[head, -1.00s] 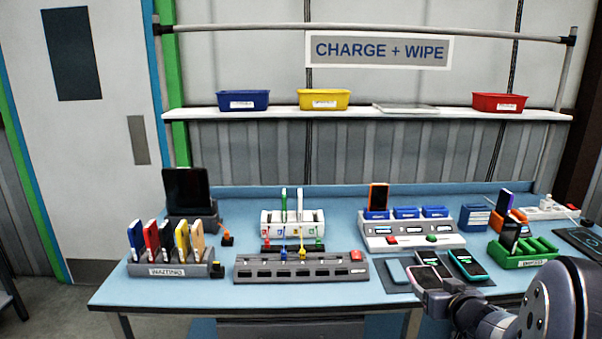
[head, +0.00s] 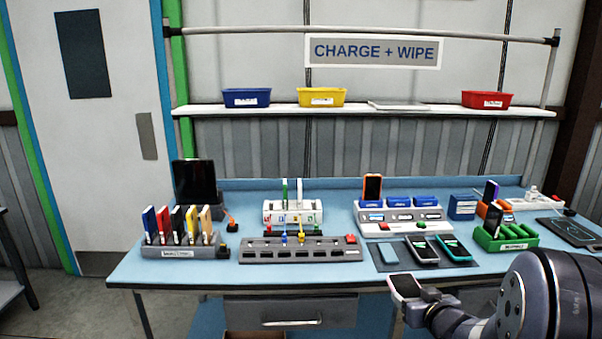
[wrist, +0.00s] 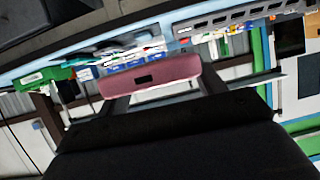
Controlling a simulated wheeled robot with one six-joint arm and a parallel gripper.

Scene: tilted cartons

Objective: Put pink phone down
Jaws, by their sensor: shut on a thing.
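My gripper (head: 418,303) is shut on the pink phone (head: 404,286), seen in the head view in front of the table's front edge, apart from the tabletop. In the wrist view the pink phone (wrist: 150,76) lies across both fingers, its long pink edge with a dark slot facing the camera. A dark grey mat (head: 437,262) lies on the table behind the gripper. On it are a small light blue pad (head: 391,255) and two dark-screened phones, one in a pale case (head: 422,250) and one in a teal case (head: 453,247).
A white charging dock (head: 375,229) with an orange phone (head: 372,187) stands behind the mat. A green rack (head: 506,241) is to its right. A grey slotted strip (head: 300,253) and the waiting rack (head: 182,252) with several phones stand left. Blue tabletop (head: 350,273) shows bare along the front edge.

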